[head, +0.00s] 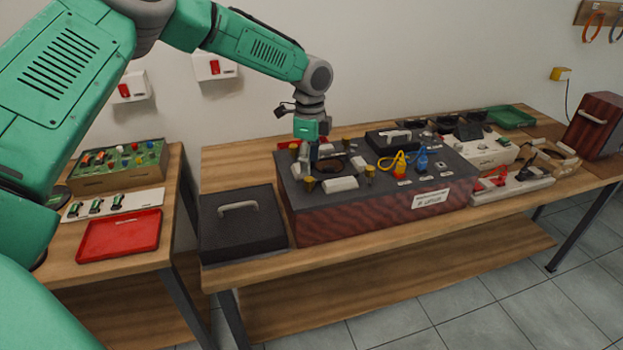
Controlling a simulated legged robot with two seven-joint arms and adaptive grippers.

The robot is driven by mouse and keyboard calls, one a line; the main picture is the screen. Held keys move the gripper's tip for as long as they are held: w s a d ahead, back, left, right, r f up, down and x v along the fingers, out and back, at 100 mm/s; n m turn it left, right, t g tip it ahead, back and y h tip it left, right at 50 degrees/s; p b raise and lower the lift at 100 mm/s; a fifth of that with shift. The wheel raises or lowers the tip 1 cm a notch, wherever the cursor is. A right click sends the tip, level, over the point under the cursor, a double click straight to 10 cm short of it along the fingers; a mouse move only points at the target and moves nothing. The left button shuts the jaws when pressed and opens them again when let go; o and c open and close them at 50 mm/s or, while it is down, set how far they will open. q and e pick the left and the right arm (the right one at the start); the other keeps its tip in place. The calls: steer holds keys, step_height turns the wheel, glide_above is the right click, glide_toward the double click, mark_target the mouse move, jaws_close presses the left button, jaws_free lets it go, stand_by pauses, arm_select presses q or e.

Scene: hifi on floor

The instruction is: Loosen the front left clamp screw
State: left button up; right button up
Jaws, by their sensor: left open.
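The hi-fi unit (345,224) has a dark top and a reddish wood-patterned front, and stands on the wooden bench. Brass-coloured clamp screws stand around a round opening on its left part. The front left clamp screw (309,184) is upright near the front left corner. Another screw (370,171) stands to its right, and one (294,149) further back. My left gripper (307,170) points down, open, just behind and above the front left screw. The fingertips are small, and I cannot tell whether they touch it. My right gripper is out of view.
A dark box with a handle (243,225) stands left of the unit. Yellow and blue plugs (401,165) sit on its top. A white device (480,150) and a green tray (511,117) are to the right. A red tray (119,235) lies on the left table.

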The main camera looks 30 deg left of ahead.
mark_target(309, 179)
arm_select(q)
steer(key=f, duration=0.6)
steer(key=shift+a, duration=0.35)
steer(key=shift+d, duration=0.1)
steer(key=shift+d, duration=0.1)
steer(key=shift+c, duration=1.3)
steer(key=shift+r, duration=0.1)
jaws_close()
